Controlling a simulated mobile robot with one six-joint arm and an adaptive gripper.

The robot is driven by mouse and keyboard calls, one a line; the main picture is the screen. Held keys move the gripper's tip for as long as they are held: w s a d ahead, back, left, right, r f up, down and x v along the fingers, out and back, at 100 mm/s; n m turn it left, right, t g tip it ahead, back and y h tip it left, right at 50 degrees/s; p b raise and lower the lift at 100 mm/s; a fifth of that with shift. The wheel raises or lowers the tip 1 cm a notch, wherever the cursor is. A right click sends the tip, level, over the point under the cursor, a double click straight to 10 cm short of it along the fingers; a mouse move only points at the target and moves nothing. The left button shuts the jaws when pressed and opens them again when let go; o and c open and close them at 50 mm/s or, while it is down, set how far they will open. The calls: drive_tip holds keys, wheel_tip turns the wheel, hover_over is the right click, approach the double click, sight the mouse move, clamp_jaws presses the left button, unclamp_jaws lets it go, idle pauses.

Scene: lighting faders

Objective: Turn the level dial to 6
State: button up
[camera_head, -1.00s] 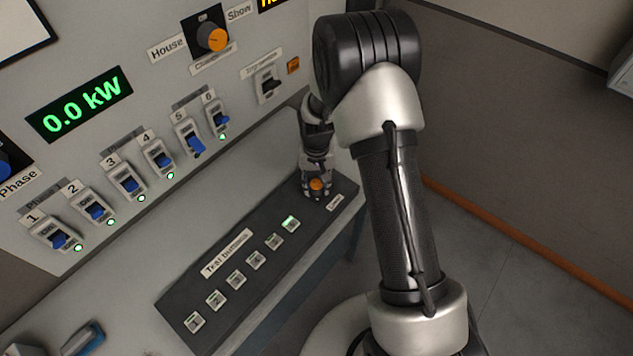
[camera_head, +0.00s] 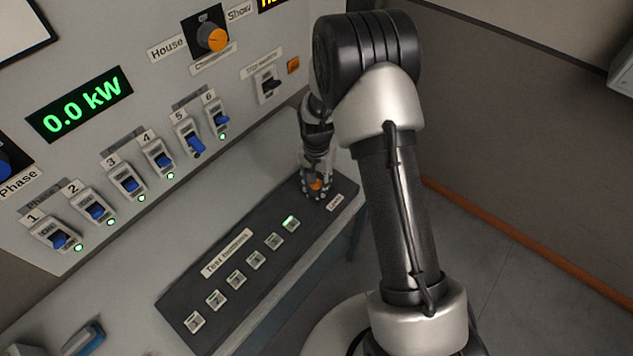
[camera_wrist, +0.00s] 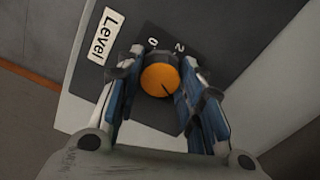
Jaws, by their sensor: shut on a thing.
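The level dial (camera_head: 316,184) is an orange-capped knob at the far right end of the dark test-button panel. In the wrist view the dial (camera_wrist: 160,80) has a dark pointer line toward the lower right of its cap. The printed marks 0 and 2 show above it, with the Level label (camera_wrist: 103,36) at upper left; other marks are hidden behind my fingers or not visible. My gripper (camera_wrist: 160,88) is shut on the dial, one finger on its left and one on its right. It also shows in the head view (camera_head: 317,190).
Several square test buttons (camera_head: 235,279) run along the panel, the one nearest the dial lit green. Blue switches (camera_head: 126,184) stand on the wall panel behind, beneath a green 0.0 kW display (camera_head: 80,103). Floor lies open to the right.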

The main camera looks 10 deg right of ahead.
drive_tip(key=o, duration=1.1)
drive_tip(key=shift+c, duration=0.2)
wheel_tip(320, 180, up, 12)
idle(0.3)
